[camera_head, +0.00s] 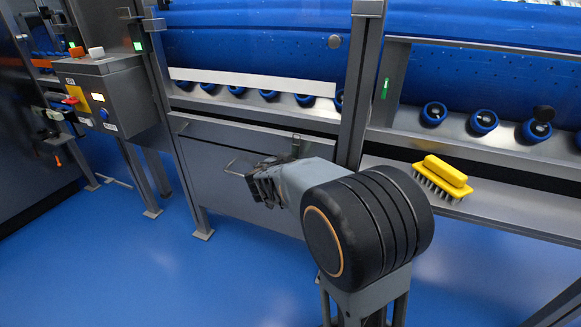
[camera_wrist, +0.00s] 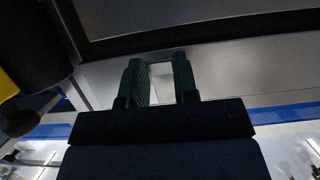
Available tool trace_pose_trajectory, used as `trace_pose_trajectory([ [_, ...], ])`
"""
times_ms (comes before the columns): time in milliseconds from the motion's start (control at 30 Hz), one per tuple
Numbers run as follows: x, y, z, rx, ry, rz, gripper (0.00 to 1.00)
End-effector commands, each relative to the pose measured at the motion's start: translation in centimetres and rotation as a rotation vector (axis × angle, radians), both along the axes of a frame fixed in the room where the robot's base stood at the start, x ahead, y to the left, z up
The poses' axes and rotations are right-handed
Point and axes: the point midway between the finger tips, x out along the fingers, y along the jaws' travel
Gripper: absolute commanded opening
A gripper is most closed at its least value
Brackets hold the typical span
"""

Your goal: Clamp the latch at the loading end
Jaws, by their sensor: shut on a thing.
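My gripper (camera_head: 262,184) is in front of the grey metal panel below the blue drum section. Its jaws are closed at a thin metal bar handle (camera_head: 233,166) that stands out from the panel; their exact contact is too small to make out. In the wrist view, the two green ribbed fingers of my gripper (camera_wrist: 160,80) are a short gap apart, with a pale grey surface showing between them. I cannot clearly pick out a latch in either view.
A yellow brush (camera_head: 443,176) lies on the steel ledge to the right. A control box (camera_head: 100,95) with buttons and a green-lit post stand to the left. Blue-ringed rollers (camera_head: 484,122) line the frame. The blue floor (camera_head: 150,270) at left is clear.

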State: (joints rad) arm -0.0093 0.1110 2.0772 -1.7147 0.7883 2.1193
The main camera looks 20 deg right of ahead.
Motion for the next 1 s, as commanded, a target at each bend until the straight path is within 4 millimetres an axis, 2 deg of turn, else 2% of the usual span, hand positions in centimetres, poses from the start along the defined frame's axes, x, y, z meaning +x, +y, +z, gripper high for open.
trace_pose_trajectory([
  [767, 0.27, -0.38, -0.36, -0.063, -0.057, -0.003, 0.04],
  [800, 0.26, -0.38, -0.36, -0.063, -0.057, -0.003, 0.3],
  [1000, 0.27, -0.36, -0.32, -0.063, -0.057, -0.002, 0.5],
])
